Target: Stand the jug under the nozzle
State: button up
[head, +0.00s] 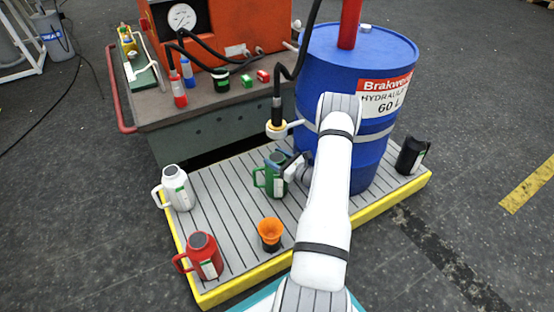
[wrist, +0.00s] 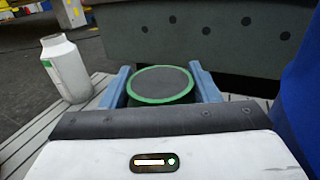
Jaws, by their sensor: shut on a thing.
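A green jug (head: 274,175) with a pale label and a handle on its left stands upright at the slatted platform, near the blue drum. My gripper (head: 292,166) reaches it from the right and is shut on it. In the wrist view the jug's dark round top with a green rim (wrist: 160,84) sits between the blue fingers (wrist: 160,70). The nozzle (head: 277,127), with a yellowish tip, hangs from a black hose above the green jug in the head view. I cannot tell whether the jug's base touches the slats.
The slatted platform (head: 222,204) has a yellow edge. On it stand a white jug (head: 178,188), a red jug (head: 204,256), an orange funnel (head: 270,232), a black jug (head: 412,155) and the blue drum (head: 400,60). A grey bench (head: 220,125) stands behind.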

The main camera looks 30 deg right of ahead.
jog(key=o, duration=1.4)
jog(key=shift+f, duration=0.15)
jog(key=shift+o, duration=0.2)
